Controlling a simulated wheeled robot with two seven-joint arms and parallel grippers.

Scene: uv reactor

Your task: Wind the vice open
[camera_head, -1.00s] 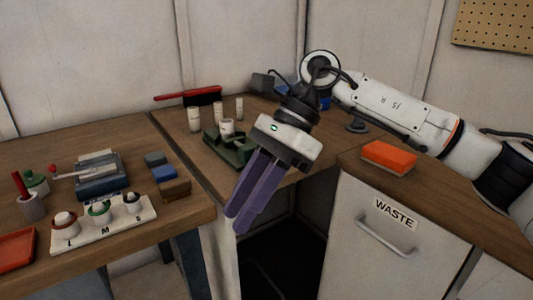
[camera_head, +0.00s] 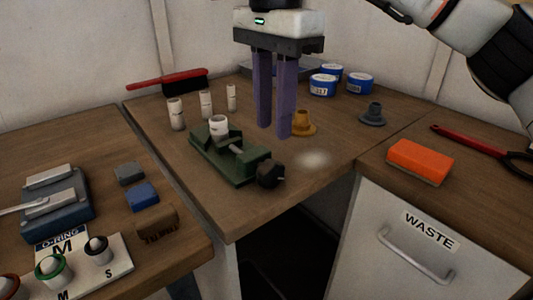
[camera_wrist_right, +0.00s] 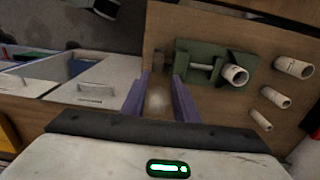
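The green vice (camera_head: 244,165) lies on the wooden bench, with a black knob (camera_head: 270,174) at its near right end. A white cylinder (camera_head: 218,127) stands at its jaws; I cannot tell how tightly it is held. The vice also shows in the right wrist view (camera_wrist_right: 235,60), to the right of my fingers. My right gripper (camera_head: 274,131) points down with two purple fingers apart and nothing between them. In the head view it appears behind and above the knob, apart from the vice. It also shows open in the right wrist view (camera_wrist_right: 158,85). My left gripper is out of view.
Several white cylinders (camera_head: 177,114) stand left of the vice. An orange-brown flanged part (camera_head: 303,123), a dark grey one (camera_head: 373,115) and blue-labelled tubs (camera_head: 360,84) are to the right. An orange sponge block (camera_head: 420,161) lies on the WASTE cabinet. Bare bench lies right of the knob.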

